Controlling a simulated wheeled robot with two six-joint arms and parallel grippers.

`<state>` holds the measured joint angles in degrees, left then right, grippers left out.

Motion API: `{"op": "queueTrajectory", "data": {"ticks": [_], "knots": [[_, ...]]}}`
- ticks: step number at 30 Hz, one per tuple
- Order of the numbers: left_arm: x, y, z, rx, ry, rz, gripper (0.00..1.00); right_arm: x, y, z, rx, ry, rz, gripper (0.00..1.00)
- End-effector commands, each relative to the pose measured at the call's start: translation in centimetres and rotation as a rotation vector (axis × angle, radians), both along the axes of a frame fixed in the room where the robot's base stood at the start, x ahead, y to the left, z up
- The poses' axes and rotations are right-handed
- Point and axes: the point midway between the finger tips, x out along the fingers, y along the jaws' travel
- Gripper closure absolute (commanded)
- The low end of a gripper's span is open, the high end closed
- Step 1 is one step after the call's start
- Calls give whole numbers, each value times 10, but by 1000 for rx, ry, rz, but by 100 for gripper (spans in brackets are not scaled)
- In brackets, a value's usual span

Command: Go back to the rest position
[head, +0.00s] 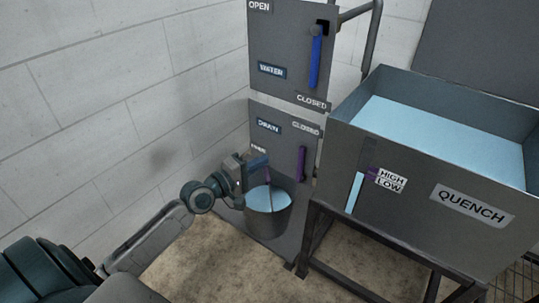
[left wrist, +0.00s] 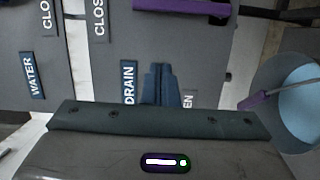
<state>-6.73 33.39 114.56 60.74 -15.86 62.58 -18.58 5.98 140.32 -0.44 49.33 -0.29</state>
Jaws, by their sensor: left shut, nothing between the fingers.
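My left gripper (head: 258,162) is in front of the lower grey panel marked DRAIN (head: 285,190), above and slightly left of the bucket. Its fingers are together and empty, and they also show in the left wrist view (left wrist: 160,84). The grey bucket (head: 268,222) stands on the floor with light blue liquid in it. Its purple grip on a wire bail shows in the left wrist view (left wrist: 255,102). The purple drain lever (head: 301,164) hangs vertical, apart from the gripper. My right gripper is not in view.
The upper panel marked WATER (head: 275,30) has a blue lever (head: 316,60) pointing down towards CLOSED. The grey QUENCH tank (head: 425,185) on a dark stand holds light blue liquid. A white block wall (head: 110,80) is behind on the left. Tan floor (head: 190,255) lies in front.

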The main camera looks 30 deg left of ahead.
Motion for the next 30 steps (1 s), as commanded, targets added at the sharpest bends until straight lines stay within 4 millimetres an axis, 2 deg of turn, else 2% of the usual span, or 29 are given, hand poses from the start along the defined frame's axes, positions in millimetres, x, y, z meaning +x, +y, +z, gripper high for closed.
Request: {"op": "queueTrajectory", "data": {"ticks": [3, 9, 17, 20, 23, 25, 30], "knots": [[-18, 6, 1, 4, 4, -2, 100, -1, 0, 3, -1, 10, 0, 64], [-34, 13, 0, 1, 2, -1, 100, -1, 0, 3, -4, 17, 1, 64], [-38, 14, 1, 0, -2, 0, 100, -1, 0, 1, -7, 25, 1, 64], [-40, 10, 7, 28, -53, 12, 100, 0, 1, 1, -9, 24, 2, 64], [-48, -2, 31, 129, -221, 67, 100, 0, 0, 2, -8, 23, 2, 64], [-62, -14, 61, 250, -411, 147, 100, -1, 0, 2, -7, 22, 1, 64], [-123, -40, 144, 587, -884, 462, 100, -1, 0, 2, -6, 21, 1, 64]]}}
